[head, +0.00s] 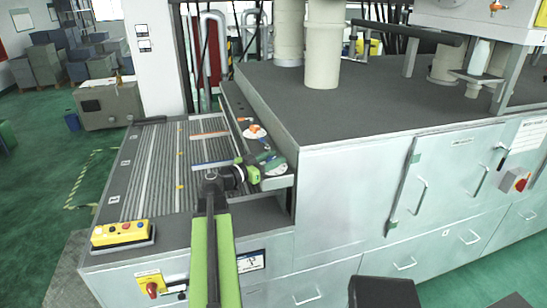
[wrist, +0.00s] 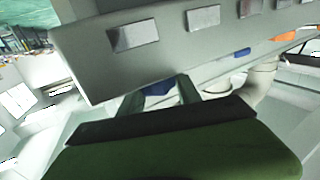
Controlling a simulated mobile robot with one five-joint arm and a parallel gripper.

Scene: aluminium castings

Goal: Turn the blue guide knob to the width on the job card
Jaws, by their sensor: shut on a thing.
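The blue guide knob (wrist: 157,88) shows in the wrist view between my two fingertips, partly covered by them. My gripper (wrist: 160,93) is shut on it. In the head view my gripper (head: 264,164) reaches the side ledge right of the slatted bed, over the nearer white dial (head: 279,170). The knob itself is hidden there by the fingers, and its reading cannot be made out. A blue guide bar (head: 210,164) lies across the slatted bed. A small framed card (head: 251,261) is on the machine front, too small to read.
An orange knob (head: 255,130) on a white dial sits farther along the ledge (head: 238,108). An orange bar (head: 209,135) crosses the bed behind the blue one. A yellow button box (head: 120,234) stands at the bed's front left. The tall machine cabinet (head: 345,185) closes off the right.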

